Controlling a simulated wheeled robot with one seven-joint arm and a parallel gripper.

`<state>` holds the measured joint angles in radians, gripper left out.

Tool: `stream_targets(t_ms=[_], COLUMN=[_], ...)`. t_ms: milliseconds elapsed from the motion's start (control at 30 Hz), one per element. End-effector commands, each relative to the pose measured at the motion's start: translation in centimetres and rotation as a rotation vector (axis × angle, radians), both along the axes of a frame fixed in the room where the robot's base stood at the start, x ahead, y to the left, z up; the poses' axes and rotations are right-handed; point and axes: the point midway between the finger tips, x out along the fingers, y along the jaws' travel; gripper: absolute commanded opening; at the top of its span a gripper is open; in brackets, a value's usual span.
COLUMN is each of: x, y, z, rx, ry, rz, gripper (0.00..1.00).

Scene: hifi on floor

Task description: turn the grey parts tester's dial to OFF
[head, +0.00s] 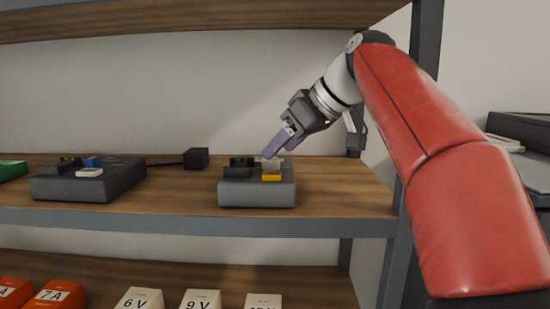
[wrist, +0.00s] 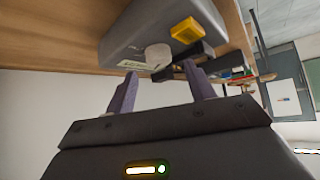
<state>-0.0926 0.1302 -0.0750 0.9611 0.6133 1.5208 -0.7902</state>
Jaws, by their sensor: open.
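The grey parts tester (head: 256,194) is a box on the middle shelf in the head view. It carries a black block, a yellow part and a pale part on top. In the wrist view the tester (wrist: 140,22) shows at the top, with a pale round dial (wrist: 158,54), a small printed label (wrist: 137,65) and the yellow part (wrist: 185,31). The label is too small to read, so the dial's setting is unclear. My gripper (head: 268,154) is just above the tester. In the wrist view its two purple fingers (wrist: 161,78) are apart, near the dial, with nothing held between them.
Another dark grey box (head: 88,184) with blue and white parts stands left on the same shelf. A small black block (head: 196,158) with a cable is between them. Labelled orange and cream blocks (head: 140,300) sit below. A metal upright (head: 396,240) borders the right side.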

Motion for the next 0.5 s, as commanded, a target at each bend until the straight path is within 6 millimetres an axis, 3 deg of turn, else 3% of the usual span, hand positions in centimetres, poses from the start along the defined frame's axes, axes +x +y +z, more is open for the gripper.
stream_targets(t_ms=[200,500], x=[1.1,1.4], y=[1.6,2.0], z=[-2.1,-2.5], rx=[0.0,0.0], ry=[0.001,-0.001], rz=[-0.001,-0.002], gripper=[0.54,0.54])
